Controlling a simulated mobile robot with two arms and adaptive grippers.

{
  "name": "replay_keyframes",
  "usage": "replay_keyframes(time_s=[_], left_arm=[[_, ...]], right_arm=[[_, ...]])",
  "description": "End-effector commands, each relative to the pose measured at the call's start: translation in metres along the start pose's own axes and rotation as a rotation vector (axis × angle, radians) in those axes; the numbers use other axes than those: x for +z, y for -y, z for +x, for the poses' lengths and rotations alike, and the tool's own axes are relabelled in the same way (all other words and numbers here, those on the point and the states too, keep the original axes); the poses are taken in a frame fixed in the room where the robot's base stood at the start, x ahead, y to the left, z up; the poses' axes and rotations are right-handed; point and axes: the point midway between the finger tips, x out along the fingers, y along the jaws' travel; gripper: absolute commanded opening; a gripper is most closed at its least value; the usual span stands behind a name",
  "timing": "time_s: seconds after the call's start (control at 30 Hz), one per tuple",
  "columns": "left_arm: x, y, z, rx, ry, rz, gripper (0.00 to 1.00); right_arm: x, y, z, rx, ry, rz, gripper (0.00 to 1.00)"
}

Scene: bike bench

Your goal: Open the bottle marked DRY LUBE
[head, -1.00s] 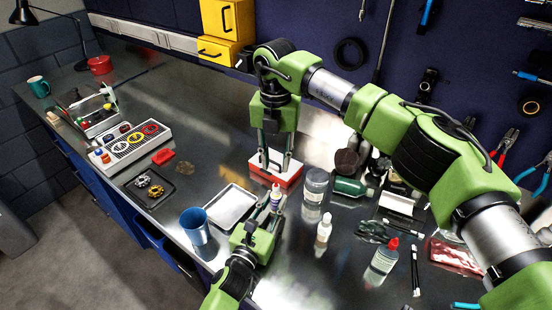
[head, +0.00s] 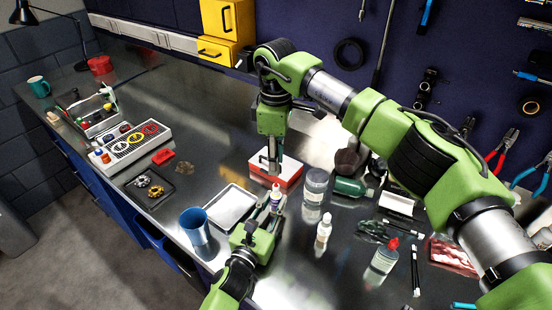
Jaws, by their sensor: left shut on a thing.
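My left gripper (head: 269,209) is shut on a small bottle (head: 275,197) and holds it upright near the middle of the bench. My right gripper (head: 274,170) points down just above and behind the bottle's top. Its fingers overlap in this view, so I cannot tell whether they are open or touch the cap. Other bottles stand to the right: a white one (head: 323,232) and a clear one with a red cap (head: 383,259).
A red and white box (head: 288,174) lies behind the grippers. A metal tray (head: 231,206) and a blue cup (head: 195,228) are left of the bottle. A clear jar (head: 315,186) and a green bottle (head: 349,187) are at right.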

Motion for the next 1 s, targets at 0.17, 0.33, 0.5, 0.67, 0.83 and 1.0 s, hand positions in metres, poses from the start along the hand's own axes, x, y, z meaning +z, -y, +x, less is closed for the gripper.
replay_keyframes(time_s=[0.17, 0.33, 0.5, 0.67, 0.83, 1.0], left_arm=[[-0.001, 0.000, 0.000, 0.001, -0.002, 0.000, 0.00], [-0.001, 0.000, 0.000, 0.001, -0.002, 0.000, 0.00], [-0.001, 0.000, 0.000, 0.001, -0.002, 0.000, 0.00], [-0.001, 0.000, 0.000, 0.001, -0.002, 0.000, 0.00], [-0.001, 0.000, 0.000, 0.001, -0.002, 0.000, 0.00], [-0.001, 0.000, 0.000, 0.001, -0.002, 0.000, 0.00]], right_arm=[[0.000, 0.000, 0.008, -0.002, 0.001, 0.042, 0.26], [0.000, 0.001, 0.033, -0.003, 0.001, 0.042, 0.26], [0.000, 0.001, 0.059, -0.003, 0.001, 0.041, 0.26], [0.000, 0.001, 0.075, -0.002, 0.000, 0.040, 0.26], [0.000, 0.000, 0.080, 0.000, -0.001, 0.040, 0.26], [0.000, 0.000, 0.080, 0.000, 0.000, 0.040, 0.26]])
